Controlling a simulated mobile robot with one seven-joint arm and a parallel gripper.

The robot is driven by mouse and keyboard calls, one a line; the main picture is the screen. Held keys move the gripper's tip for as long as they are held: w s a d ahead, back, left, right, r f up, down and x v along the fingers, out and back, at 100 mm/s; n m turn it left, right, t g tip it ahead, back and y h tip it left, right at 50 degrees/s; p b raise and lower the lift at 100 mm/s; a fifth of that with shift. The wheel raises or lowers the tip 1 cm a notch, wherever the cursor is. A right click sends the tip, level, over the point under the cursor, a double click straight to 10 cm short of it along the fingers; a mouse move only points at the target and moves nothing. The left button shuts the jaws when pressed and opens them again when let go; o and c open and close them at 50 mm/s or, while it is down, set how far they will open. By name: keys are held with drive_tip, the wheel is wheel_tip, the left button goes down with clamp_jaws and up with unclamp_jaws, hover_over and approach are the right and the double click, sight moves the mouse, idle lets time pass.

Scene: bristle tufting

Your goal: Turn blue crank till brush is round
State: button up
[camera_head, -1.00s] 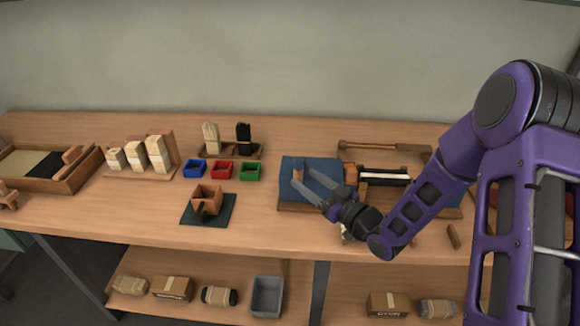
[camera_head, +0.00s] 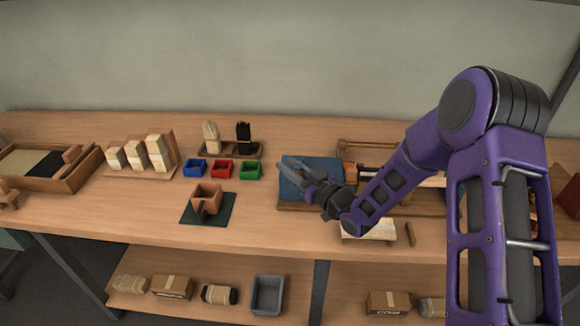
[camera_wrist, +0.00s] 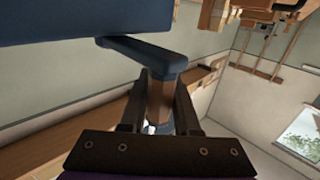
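In the wrist view the blue crank arm (camera_wrist: 150,55) ends in a brown wooden handle (camera_wrist: 161,100). The handle stands between the two dark fingers of my gripper (camera_wrist: 162,88), with little or no gap on either side, so the gripper looks shut on it. In the head view my gripper (camera_head: 292,168) is over the blue-topped board (camera_head: 325,165) at the middle of the bench; the crank cannot be made out there. My arm covers much of the wooden fixture to the right of the board. I cannot make out the worked brush or its shape.
Blue (camera_head: 194,168), red (camera_head: 222,169) and green (camera_head: 250,170) bins stand left of the board. Behind them a light brush (camera_head: 210,137) and a black brush (camera_head: 243,137) stand in a holder. A pale pad (camera_head: 370,229) lies at the front edge beneath my arm.

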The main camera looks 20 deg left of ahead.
clamp_jaws()
idle(1.0)
